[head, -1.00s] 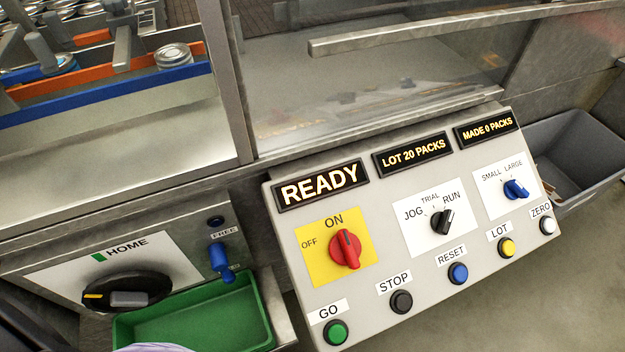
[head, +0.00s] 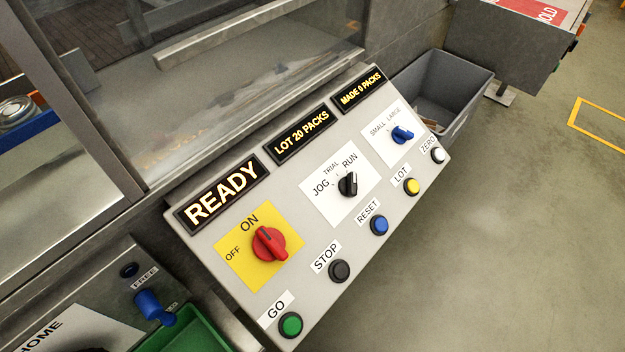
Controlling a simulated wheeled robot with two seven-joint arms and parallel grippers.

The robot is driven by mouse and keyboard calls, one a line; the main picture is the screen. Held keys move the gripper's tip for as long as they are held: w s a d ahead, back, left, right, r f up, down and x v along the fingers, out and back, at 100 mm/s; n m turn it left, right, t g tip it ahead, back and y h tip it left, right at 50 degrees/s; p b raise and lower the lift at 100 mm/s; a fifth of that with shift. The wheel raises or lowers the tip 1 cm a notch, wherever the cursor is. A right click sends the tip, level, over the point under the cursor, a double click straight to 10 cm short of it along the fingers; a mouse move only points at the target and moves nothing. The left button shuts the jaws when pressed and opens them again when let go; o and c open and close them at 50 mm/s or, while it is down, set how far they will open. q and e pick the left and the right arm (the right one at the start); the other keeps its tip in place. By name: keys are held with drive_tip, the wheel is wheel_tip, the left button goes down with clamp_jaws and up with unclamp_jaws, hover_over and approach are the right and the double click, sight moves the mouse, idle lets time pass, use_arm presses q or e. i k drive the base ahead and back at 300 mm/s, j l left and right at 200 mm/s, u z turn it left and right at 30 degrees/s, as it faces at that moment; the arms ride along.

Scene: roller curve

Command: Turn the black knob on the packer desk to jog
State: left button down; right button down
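The packer desk (head: 315,262) is a sloped light-grey panel in the middle of the head view. Its black knob (head: 348,185) sits on a white plate marked JOG, TRIAL and RUN. The knob's pointer is turned up toward RUN, on the right of the plate. JOG is printed on the plate's left side. Nothing covers the knob. Neither of my grippers shows in the view.
A red ON/OFF switch (head: 269,244) is left of the black knob, and a blue SMALL/LARGE knob (head: 402,134) is right. Several push buttons line the front edge. A grey bin (head: 468,78) stands behind right. Open floor (head: 500,230) lies to the right.

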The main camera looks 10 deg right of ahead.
sight(348, 186)
drive_tip(key=l+u, duration=0.65)
drive_tip(key=l, duration=0.2)
